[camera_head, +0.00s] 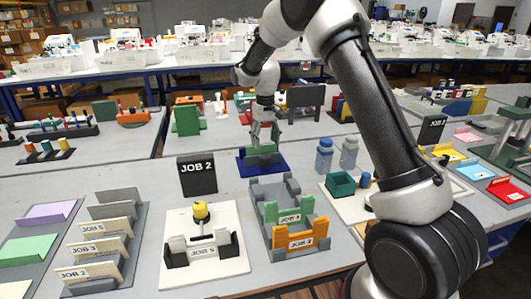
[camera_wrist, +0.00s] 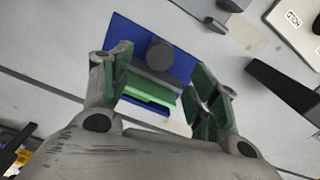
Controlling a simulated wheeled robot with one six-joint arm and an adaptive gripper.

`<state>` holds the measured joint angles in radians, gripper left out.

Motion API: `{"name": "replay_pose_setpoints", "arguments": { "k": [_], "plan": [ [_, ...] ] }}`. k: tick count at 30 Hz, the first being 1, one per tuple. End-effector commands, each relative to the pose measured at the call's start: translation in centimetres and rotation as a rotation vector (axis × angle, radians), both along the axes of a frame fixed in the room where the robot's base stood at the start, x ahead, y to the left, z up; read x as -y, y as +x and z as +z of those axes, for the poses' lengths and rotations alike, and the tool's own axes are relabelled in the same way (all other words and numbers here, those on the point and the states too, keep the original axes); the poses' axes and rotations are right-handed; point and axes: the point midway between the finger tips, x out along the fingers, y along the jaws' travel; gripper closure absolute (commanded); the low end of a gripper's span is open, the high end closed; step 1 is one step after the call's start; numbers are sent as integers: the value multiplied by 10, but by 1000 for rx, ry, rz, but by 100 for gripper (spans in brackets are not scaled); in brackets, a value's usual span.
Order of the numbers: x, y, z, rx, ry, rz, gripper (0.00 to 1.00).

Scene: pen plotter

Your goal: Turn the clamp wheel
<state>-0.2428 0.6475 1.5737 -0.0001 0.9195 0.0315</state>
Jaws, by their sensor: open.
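My gripper (camera_head: 264,135) is open above a blue plate (camera_head: 270,168) in the middle of the table. In the wrist view my gripper (camera_wrist: 158,92) has its two fingers spread wide, with nothing between the pads. The blue plate (camera_wrist: 122,32) there carries a dark grey round part (camera_wrist: 160,54), which looks like the clamp wheel, and a grey bar with a green block (camera_wrist: 148,90). The round part lies beyond the fingertips in the picture, between their lines; I see no contact. In the head view the gripper hides the round part.
A grey tray with green and orange JOB holders (camera_head: 300,240) stands in front of the plate. Blue-grey bottles (camera_head: 324,157) stand to its right, and a black JOB 2 sign (camera_head: 197,174) to its left. A white board (camera_head: 235,268) holds a yellow-topped part.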

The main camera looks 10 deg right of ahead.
Motion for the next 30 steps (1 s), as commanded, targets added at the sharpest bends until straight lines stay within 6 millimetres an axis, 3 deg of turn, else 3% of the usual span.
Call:
{"name": "replay_pose_setpoints", "arguments": {
  "k": [3, 9, 21, 23, 26, 30],
  "plan": [
    [0, 0, 23, 1, 0, 0, 40],
    [0, 0, 42, 0, 0, 0, 40],
    [1, -4, 40, -9, -2, 6, 40],
    [3, -13, 32, -31, -8, 7, 40],
    [11, -44, 19, -84, -20, 11, 40],
    [33, -102, 47, -100, -23, 2, 40]
  ]
}}
